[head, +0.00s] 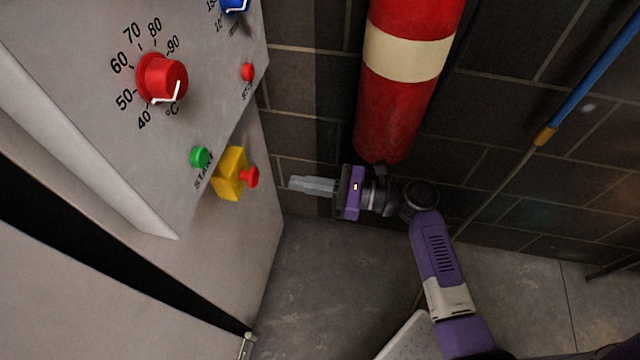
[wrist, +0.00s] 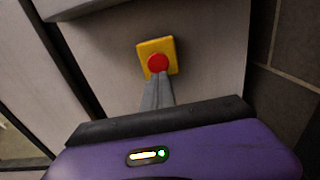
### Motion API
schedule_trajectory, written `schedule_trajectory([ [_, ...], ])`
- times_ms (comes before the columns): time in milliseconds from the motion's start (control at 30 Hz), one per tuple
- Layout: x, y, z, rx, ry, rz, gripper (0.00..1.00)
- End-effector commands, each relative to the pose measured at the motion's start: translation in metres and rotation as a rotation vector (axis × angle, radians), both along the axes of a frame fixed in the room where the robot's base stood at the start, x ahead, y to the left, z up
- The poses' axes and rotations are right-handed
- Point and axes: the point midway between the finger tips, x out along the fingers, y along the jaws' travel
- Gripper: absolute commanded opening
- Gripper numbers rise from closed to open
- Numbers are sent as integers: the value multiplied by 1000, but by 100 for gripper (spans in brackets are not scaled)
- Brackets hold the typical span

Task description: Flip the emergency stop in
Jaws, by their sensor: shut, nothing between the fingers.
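The emergency stop is a red mushroom button (head: 251,177) on a yellow box (head: 230,174), mounted on the grey cabinet below the sloped control panel. In the wrist view the red button (wrist: 158,64) sits on its yellow plate (wrist: 170,45), just beyond my fingertips. My gripper (head: 293,184) is shut and empty, to the right of the button in the head view, pointing at it. A gap shows between fingertips and button in the head view. In the wrist view the closed fingers (wrist: 157,95) overlap the button's lower edge.
The control panel holds a green START button (head: 200,157), a smaller red button (head: 247,72), a red temperature knob (head: 162,78) and a blue knob (head: 236,4). A red cylinder with a cream band (head: 407,52) hangs by the tiled wall above my gripper. Floor below is open.

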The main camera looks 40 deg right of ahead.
Motion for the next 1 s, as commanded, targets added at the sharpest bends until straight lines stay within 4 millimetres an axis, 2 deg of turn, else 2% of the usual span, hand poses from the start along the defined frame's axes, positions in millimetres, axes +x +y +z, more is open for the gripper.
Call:
schedule_trajectory([
  [200, 33, 25, 0, 1, -1, 3, 0],
  [400, 52, 39, 0, 0, 0, 2, 0],
  [1000, 65, 49, 3, 1, -1, 2, 0],
])
